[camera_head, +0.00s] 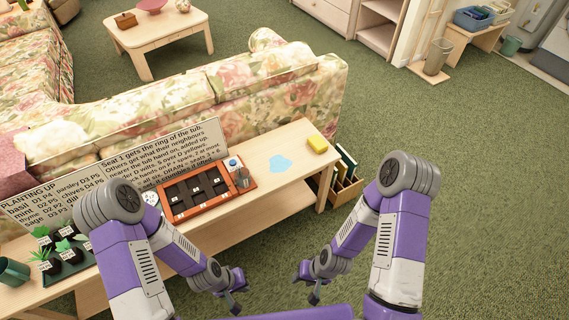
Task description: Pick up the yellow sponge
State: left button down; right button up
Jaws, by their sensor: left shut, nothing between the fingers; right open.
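The yellow sponge (317,144) lies on the right end of the long pale wooden table (290,177), close to its far right corner. My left gripper (236,303) is shut and empty, low in front of the table. My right gripper (305,289) is open and empty, also low in front of the table and right of my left gripper. Both are well apart from the sponge, nearer to me. Nothing covers the sponge.
A light blue patch (281,163) lies left of the sponge. Further left are an orange tray (178,216) with dark cells and a lettered board (190,150). A floral sofa (240,90) stands behind the table. A wooden crate (346,187) stands on the floor beside its right end.

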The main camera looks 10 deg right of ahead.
aim_at(317, 142)
jog(key=u, duration=0.35)
jog(key=k, duration=0.35)
jog(key=z, duration=0.85)
jog(key=i, duration=1.8)
jog(key=u, duration=1.1)
